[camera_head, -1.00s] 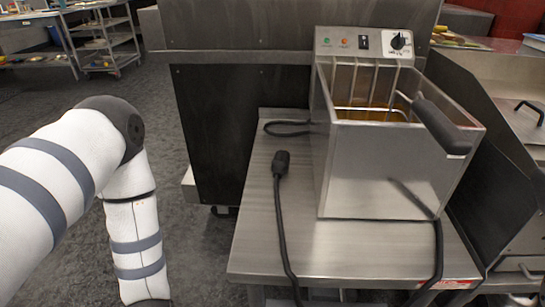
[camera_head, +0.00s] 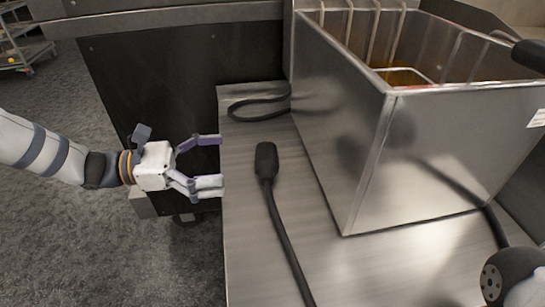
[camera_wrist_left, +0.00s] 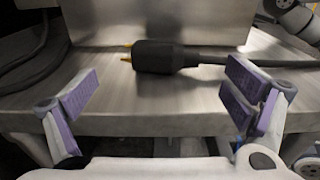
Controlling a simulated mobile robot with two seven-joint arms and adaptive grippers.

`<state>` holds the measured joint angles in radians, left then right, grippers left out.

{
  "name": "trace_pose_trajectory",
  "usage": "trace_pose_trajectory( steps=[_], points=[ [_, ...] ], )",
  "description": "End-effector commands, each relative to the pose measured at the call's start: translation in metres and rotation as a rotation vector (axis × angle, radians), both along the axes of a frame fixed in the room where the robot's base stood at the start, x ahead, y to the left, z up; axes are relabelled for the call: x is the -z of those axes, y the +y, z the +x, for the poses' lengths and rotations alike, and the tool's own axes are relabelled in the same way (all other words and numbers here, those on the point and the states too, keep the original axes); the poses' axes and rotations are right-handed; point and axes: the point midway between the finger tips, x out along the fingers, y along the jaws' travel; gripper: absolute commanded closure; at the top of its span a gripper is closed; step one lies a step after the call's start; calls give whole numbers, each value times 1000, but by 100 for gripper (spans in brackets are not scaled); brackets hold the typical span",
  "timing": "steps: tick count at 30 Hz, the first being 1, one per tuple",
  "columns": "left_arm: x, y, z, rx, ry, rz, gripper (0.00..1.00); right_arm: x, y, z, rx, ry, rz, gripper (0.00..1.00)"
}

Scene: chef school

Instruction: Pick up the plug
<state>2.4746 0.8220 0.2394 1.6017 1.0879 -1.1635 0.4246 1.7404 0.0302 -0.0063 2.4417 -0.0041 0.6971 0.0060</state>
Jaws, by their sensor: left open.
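The black plug (camera_head: 266,160) lies on the steel table, its cord running toward the front edge. In the left wrist view the plug (camera_wrist_left: 154,56) lies sideways with brass prongs at its left end, ahead of the fingers. My left gripper (camera_head: 215,161) is open and empty at the table's left edge, left of the plug and apart from it. In the left wrist view its purple-padded fingers (camera_wrist_left: 160,98) are spread wide, with the plug beyond the gap between them. A part of my right arm shows at the lower right of the head view; its fingers are not visible.
The steel table (camera_head: 250,258) carries a steel deep fryer (camera_head: 430,160) right of the plug. A looped black cable (camera_head: 258,103) lies behind the plug. A dark cabinet (camera_head: 160,85) stands behind the left gripper.

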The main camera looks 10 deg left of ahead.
Motion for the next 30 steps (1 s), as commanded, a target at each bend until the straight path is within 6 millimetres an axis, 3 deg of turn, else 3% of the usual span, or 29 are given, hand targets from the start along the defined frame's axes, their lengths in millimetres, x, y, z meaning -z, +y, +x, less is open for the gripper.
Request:
trace_pose_trajectory(
  steps=[3, 15, 23, 30],
  points=[
    [3, -26, 9, 4, 4, 3, 5, 0, 1, -1, -1, 4, 2, 60],
    [8, -86, 32, 5, 4, 6, 5, 0, 1, -1, -1, 3, 3, 60],
    [8, -93, 36, 1, 3, 5, 5, 0, 1, -1, -1, 3, 3, 60],
    [8, -92, 35, 1, 4, 6, 52, 0, 1, -1, -1, 3, 3, 60]
  ],
)
